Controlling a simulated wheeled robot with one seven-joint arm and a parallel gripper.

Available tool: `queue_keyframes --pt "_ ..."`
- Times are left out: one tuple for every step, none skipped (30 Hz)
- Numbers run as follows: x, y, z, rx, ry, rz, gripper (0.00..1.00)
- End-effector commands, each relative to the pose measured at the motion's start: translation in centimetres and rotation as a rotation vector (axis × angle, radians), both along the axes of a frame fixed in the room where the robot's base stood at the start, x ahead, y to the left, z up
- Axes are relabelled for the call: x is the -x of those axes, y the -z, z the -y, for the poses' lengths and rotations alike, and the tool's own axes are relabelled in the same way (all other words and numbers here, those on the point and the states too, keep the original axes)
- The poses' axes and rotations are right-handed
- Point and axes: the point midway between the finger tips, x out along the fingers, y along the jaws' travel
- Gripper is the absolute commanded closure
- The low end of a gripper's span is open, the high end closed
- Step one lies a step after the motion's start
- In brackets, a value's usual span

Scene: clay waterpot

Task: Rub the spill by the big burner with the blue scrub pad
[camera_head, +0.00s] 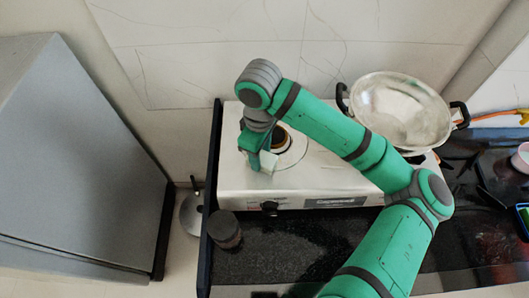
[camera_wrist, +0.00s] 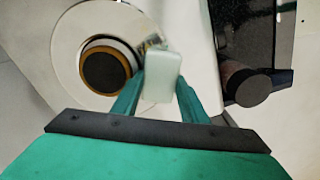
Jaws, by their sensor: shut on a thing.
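My gripper (camera_head: 262,161) is shut on a pale, whitish-green block (camera_head: 268,162), held right by the burner (camera_head: 282,140) on the left of the steel stove. The block looks pale rather than blue, so I cannot tell for sure that it is the scrub pad. In the wrist view, the block (camera_wrist: 162,78) stands between the two green fingers (camera_wrist: 158,88), just right of the round burner (camera_wrist: 105,68). A small brownish smudge (camera_wrist: 151,42), perhaps the spill, shows beside the block and is partly hidden by it. I cannot tell whether the block touches the stove top.
A two-handled metal wok (camera_head: 400,108) stands on the stove's right. A dark round jar (camera_head: 225,230) is on the black counter (camera_head: 290,245) in front. A grey cabinet (camera_head: 80,160) is at left. A pink cup (camera_head: 522,156) and a blue-edged item (camera_head: 523,216) are at far right.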

Motion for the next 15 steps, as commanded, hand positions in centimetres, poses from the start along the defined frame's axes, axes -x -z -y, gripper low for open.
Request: queue_keyframes --pt "0.0 0.0 0.0 0.001 0.0 0.0 0.96" --pt "0.0 0.0 0.0 0.001 0.0 0.0 0.96" --pt "0.0 0.0 0.1 0.001 0.0 0.0 0.96" --pt "0.0 -0.1 0.1 0.001 0.0 0.0 0.96" --pt "0.0 -0.2 0.1 0.001 0.0 0.0 0.96" --pt "0.0 -0.4 0.1 0.002 0.0 -0.001 0.96" --pt "0.0 -0.7 0.1 0.002 0.0 -0.001 0.96" --pt "0.0 -0.9 0.1 0.002 0.001 -0.001 0.96" --pt "0.0 -1.3 0.1 0.001 0.002 0.0 0.96" --pt "0.0 -1.5 0.2 0.001 0.002 0.0 0.96" --pt "0.0 -1.8 0.2 0.001 0.002 0.0 0.96" --pt "0.0 -2.1 0.2 0.002 0.002 0.0 0.96" --pt "0.0 -2.4 0.2 0.002 0.001 -0.001 0.96" --pt "0.0 -2.6 0.2 0.002 0.002 0.0 0.96" --pt "0.0 -3.0 0.2 0.002 0.002 0.0 0.96"
